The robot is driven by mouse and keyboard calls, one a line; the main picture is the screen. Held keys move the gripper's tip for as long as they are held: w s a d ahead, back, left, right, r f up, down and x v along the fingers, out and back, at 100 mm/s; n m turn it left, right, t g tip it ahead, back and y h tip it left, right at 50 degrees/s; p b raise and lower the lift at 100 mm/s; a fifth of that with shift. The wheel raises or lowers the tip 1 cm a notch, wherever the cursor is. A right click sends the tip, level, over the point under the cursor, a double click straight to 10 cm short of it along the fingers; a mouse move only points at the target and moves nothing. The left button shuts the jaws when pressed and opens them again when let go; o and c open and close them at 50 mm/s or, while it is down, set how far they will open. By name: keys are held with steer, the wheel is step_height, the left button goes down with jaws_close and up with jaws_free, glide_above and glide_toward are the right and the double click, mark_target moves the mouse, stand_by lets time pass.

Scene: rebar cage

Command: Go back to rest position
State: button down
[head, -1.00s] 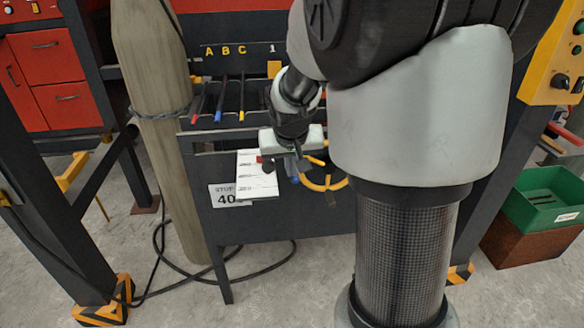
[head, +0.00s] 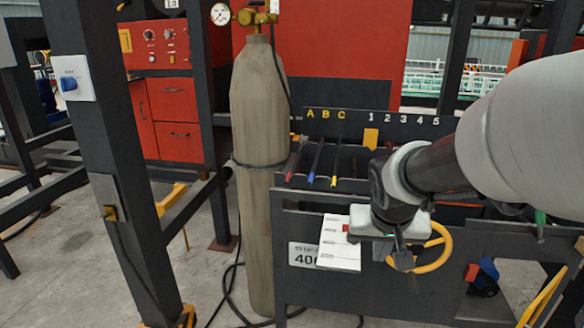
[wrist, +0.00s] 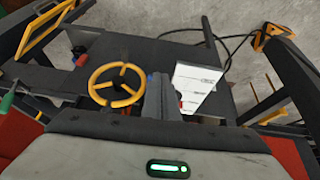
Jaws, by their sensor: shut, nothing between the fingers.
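My gripper (head: 402,262) hangs at the end of my arm in front of the dark workbench, pointing down and away. It is shut and holds nothing; in the wrist view its closed fingers (wrist: 158,97) show between the yellow handwheel and the white paper. The yellow handwheel (head: 437,262) is just right of the gripper in the head view, partly behind it; it also shows in the wrist view (wrist: 92,85). The white paper sheet (head: 338,255) is just left of the gripper. I cannot tell whether the gripper touches either.
A tall gas cylinder (head: 262,180) stands left of the bench, with a dark hose on the floor. A dark steel post (head: 95,150) with a blue-knobbed switch stands further left. Coloured-tipped rods lie in the rack labelled A B C (head: 326,114). Open floor (head: 215,285) shows between post and cylinder.

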steer(key=s+a+r+n+y, duration=0.1)
steer(key=s+a+r+n, duration=0.2)
steer(key=s, duration=0.5)
steer(key=s+a+r+y, duration=0.1)
steer(key=s+a+r, duration=0.35)
steer(key=s, duration=0.25)
step_height(320, 180, up, 20)
steer(key=p, duration=2)
steer(key=shift+s+a+f+t, duration=0.15)
steer(key=shift+s+a+t, duration=0.15)
steer(key=shift+a, duration=0.15)
